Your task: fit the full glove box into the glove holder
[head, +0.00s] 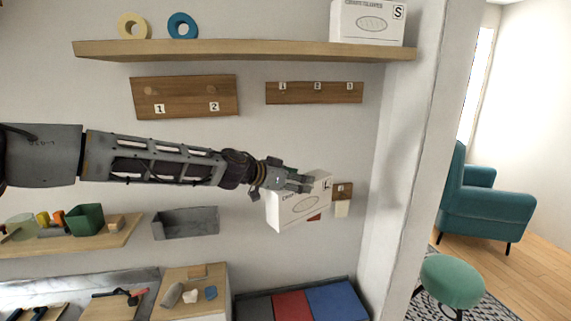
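A white glove box (297,208) with printed text and an oval hangs tilted in front of the wall, right of centre. My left gripper (303,184) reaches in from the left and its fingers are at the box's top edge, seemingly closed on it. The fingertips are partly lost against the box. A grey open-topped wall bin (186,224), which may be the glove holder, is left of the box and slightly lower. A second white box (367,24) marked S stands on the upper shelf. My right gripper is out of view.
A small wooden plate (343,190) with hanging tags is partly behind the held box. Numbered boards (185,97) are above the arm. The wooden shelf (240,50) holds two tape rolls. A wall edge (420,150) stands to the right. A stool (452,280) is beyond it.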

